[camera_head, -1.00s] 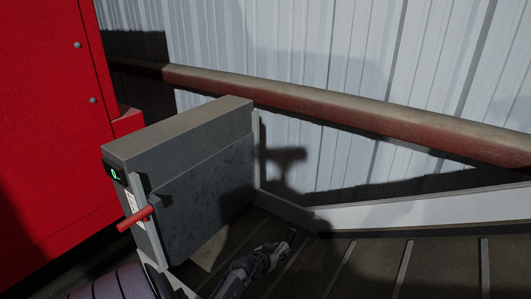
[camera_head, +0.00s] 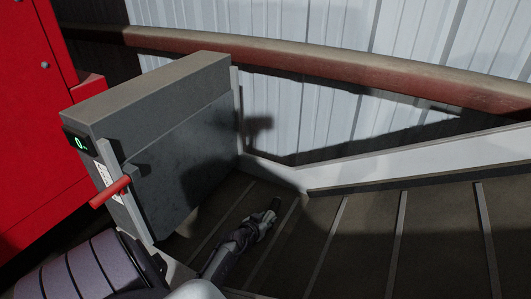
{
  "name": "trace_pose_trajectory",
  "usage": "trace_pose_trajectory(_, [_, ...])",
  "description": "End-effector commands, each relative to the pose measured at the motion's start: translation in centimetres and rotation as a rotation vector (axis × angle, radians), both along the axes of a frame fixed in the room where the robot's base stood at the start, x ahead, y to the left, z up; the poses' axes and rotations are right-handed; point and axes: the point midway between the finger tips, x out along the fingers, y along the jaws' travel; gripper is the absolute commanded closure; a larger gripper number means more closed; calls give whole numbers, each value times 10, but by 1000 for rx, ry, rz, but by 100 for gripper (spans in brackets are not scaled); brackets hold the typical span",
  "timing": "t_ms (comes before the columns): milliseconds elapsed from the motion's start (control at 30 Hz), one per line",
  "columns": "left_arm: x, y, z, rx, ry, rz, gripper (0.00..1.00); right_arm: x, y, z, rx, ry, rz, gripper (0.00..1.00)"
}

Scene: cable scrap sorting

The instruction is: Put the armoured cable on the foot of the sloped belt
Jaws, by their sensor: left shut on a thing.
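The foot of the sloped belt (camera_head: 328,268) is a dark surface with raised cross ribs, at the bottom middle and right. My left gripper (camera_head: 268,218) is low over its left part, near the grey side housing. It is shut on a small dark piece, taken to be the armoured cable, which my fingers mostly hide. Its shape cannot be made out. Whether the piece touches the belt is unclear. My right gripper is not in view.
A grey housing (camera_head: 185,150) with a lit display (camera_head: 80,143) and red handle (camera_head: 110,191) stands left of the belt. A banded drum (camera_head: 85,270) is at bottom left. A pale side rail (camera_head: 400,163) edges the belt. The ribbed belt to the right is clear.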

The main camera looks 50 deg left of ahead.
Motion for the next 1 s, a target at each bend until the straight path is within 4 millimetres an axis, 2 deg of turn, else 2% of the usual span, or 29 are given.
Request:
trace_pose_trajectory(133, [1,1,-3,1,-4,2,100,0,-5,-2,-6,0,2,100])
trace_pose_trajectory(167, [0,1,-4,1,-1,1,60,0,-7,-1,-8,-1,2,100])
trace_pose_trajectory(300, [0,1,-3,0,0,1,40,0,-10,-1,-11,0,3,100])
trace_pose_trajectory(700, [-2,-1,3,-2,1,0,40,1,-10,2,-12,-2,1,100])
trace_pose_trajectory(867, [-27,-9,17,-3,-1,2,40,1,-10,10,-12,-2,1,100])
trace_pose_trajectory(1000, [-54,-16,32,-2,0,3,40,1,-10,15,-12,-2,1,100])
